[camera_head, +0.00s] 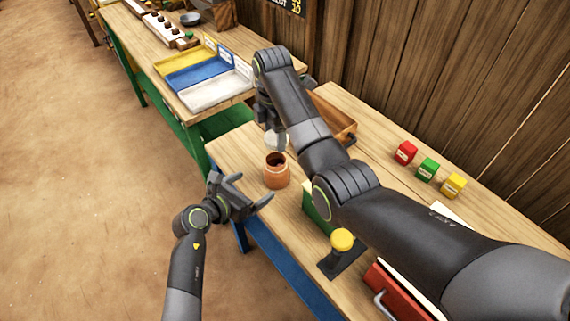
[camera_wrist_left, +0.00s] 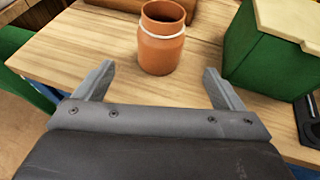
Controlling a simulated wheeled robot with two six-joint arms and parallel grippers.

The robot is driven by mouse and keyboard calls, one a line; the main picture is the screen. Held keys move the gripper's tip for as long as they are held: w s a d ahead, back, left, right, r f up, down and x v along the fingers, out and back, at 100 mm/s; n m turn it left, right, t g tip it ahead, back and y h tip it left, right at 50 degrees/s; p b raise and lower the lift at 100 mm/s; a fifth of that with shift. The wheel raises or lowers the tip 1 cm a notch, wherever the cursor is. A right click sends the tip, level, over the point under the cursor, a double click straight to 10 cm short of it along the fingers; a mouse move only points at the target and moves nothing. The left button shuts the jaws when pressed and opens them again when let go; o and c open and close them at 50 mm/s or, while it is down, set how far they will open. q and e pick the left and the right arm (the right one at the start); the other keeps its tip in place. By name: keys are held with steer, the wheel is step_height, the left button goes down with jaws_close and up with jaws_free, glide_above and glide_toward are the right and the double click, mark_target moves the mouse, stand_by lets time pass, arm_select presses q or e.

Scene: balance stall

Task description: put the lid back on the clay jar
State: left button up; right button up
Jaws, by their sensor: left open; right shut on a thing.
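The clay jar (camera_head: 277,172) stands upright and open on the wooden counter, its dark mouth showing. It also shows in the left wrist view (camera_wrist_left: 161,45), with a pale band around its neck. My right gripper (camera_head: 275,136) is shut on a pale lid (camera_head: 277,141), held above the jar's far side; the arm partly hides it. My left gripper (camera_head: 249,194) is open and empty at the counter's front edge, left of and nearer than the jar. In the left wrist view its fingers (camera_wrist_left: 160,84) point toward the jar without touching it.
A green box (camera_head: 316,208) stands right of the jar, partly behind my right arm. A yellow-topped post (camera_head: 341,240) is nearer. A wooden tray (camera_head: 340,121) lies behind. Red (camera_head: 405,153), green (camera_head: 427,169) and yellow (camera_head: 453,186) blocks stand at the back right.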

mark_target(276, 172)
steer(key=shift+s+a+r, duration=0.15)
steer(key=shift+s+a, duration=0.15)
steer(key=shift+s, duration=0.05)
arm_select(q)
steer(key=x, duration=1.1)
steer(key=shift+w+d+f, duration=0.1)
steer(key=shift+w+d, duration=0.05)
steer(key=shift+w, duration=0.05)
arm_select(e)
steer(key=shift+w+d, duration=0.15)
arm_select(q)
steer(key=c, duration=1.4)
steer(key=shift+c, duration=0.3)
arm_select(e)
steer(key=shift+f, duration=2.55)
